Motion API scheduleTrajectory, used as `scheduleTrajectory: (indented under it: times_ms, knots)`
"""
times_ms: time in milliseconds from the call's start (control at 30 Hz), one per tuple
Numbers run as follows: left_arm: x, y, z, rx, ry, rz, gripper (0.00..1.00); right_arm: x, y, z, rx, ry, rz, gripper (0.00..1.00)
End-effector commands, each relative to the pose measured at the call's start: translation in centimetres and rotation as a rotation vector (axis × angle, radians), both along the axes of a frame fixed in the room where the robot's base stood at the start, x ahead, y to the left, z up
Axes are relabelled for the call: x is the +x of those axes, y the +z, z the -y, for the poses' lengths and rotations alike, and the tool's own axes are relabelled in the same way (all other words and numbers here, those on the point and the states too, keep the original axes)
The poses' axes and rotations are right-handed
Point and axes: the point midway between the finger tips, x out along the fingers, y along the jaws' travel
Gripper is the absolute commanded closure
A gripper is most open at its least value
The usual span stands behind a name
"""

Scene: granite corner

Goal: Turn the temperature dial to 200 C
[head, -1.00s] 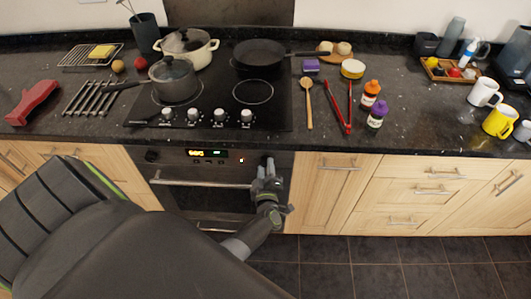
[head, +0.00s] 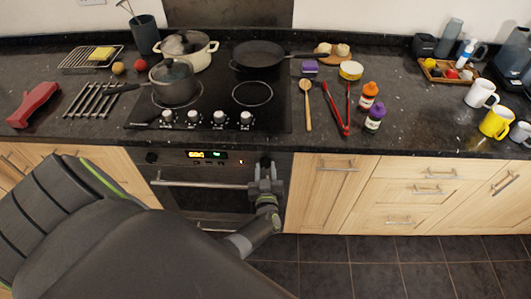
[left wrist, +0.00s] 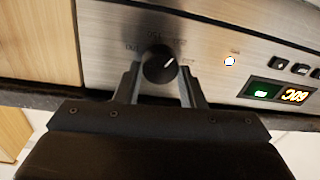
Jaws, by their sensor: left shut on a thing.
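The temperature dial (left wrist: 160,65) is a round black knob with a white pointer line on the oven's steel front panel. In the head view my left gripper (head: 266,172) is at the right end of the oven panel and mostly hides the dial. My right gripper is not in view.
The oven display (head: 207,155) is lit, with a small light (left wrist: 230,61) beside the dial. The oven door handle (head: 205,184) runs below the panel. Several hob knobs (head: 219,118) and a saucepan (head: 174,82) are on the worktop above.

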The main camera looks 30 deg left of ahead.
Motion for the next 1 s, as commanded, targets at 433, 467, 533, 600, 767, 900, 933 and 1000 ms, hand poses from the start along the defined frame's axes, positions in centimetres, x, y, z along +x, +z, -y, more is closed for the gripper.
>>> scheduleTrajectory:
  times_ms: [433, 467, 533, 600, 767, 900, 933, 1000]
  knots:
    - [0.09, 0.09, -0.04, 0.052, 0.001, -0.03, 0.87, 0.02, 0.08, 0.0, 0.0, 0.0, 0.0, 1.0]
    - [0.09, 0.09, -0.04, 0.053, 0.0, -0.03, 0.87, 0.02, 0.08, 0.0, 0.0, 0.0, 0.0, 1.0]
    - [0.09, 0.09, -0.04, 0.052, 0.0, -0.029, 0.87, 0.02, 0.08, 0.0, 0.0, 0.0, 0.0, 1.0]
    - [0.09, 0.09, -0.04, 0.052, 0.0, -0.029, 0.87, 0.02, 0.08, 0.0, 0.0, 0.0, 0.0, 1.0]
    - [0.08, 0.08, -0.03, 0.051, 0.0, -0.028, 0.52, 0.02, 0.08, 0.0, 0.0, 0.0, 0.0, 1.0]
    - [0.05, 0.04, -0.03, 0.05, 0.0, -0.029, 0.42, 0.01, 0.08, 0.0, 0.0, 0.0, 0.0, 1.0]
    - [0.05, 0.04, -0.03, 0.05, 0.0, -0.029, 0.42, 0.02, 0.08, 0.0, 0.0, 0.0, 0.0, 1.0]
    - [0.04, 0.03, -0.02, 0.05, 0.001, -0.029, 0.42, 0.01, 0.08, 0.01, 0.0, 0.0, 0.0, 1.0]
